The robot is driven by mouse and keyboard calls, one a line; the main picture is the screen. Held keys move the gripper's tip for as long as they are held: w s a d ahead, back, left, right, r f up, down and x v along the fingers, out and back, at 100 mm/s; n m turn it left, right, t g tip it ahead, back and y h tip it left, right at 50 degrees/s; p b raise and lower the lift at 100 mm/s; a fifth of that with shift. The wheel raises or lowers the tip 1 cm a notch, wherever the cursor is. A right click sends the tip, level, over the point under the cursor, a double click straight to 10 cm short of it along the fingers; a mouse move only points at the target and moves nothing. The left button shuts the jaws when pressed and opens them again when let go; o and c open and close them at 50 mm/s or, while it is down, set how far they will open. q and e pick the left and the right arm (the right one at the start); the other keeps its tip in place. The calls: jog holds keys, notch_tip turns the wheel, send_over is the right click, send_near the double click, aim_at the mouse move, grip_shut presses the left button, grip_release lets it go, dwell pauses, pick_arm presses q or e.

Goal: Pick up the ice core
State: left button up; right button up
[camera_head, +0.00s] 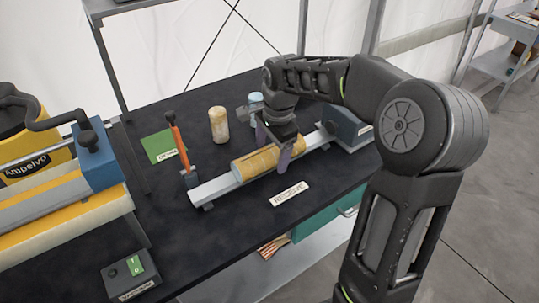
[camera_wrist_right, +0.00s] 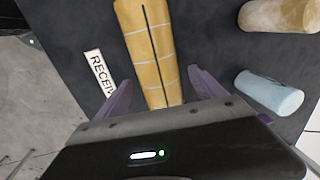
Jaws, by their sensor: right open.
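A tan-yellow cylinder (camera_head: 256,165) with a dark lengthwise line and pale cross lines lies along a grey rail (camera_head: 215,187) on the black table. My right gripper (camera_head: 274,146) is open above its right part. In the right wrist view the cylinder (camera_wrist_right: 150,45) runs up between the two purple fingers (camera_wrist_right: 162,93), one on each side, and I see no grip on it. A pale blue cylinder (camera_wrist_right: 268,92) stands behind, partly hidden in the head view (camera_head: 256,98). No label shows which one is the ice core. My left gripper is out of view.
A beige cylinder (camera_head: 218,126) stands behind the rail, near an orange-handled tool (camera_head: 176,140) and a green mat (camera_head: 158,147). A RECEIVE label (camera_head: 289,193) lies in front. A yellow and blue machine (camera_head: 60,200) is at left, a grey block (camera_head: 345,130) at the rail's right end.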

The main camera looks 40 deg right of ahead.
jog(key=shift+f, duration=0.2)
jog(key=shift+c, duration=0.2)
grip_shut()
dwell(0.9)
jog(key=shift+r, duration=0.1)
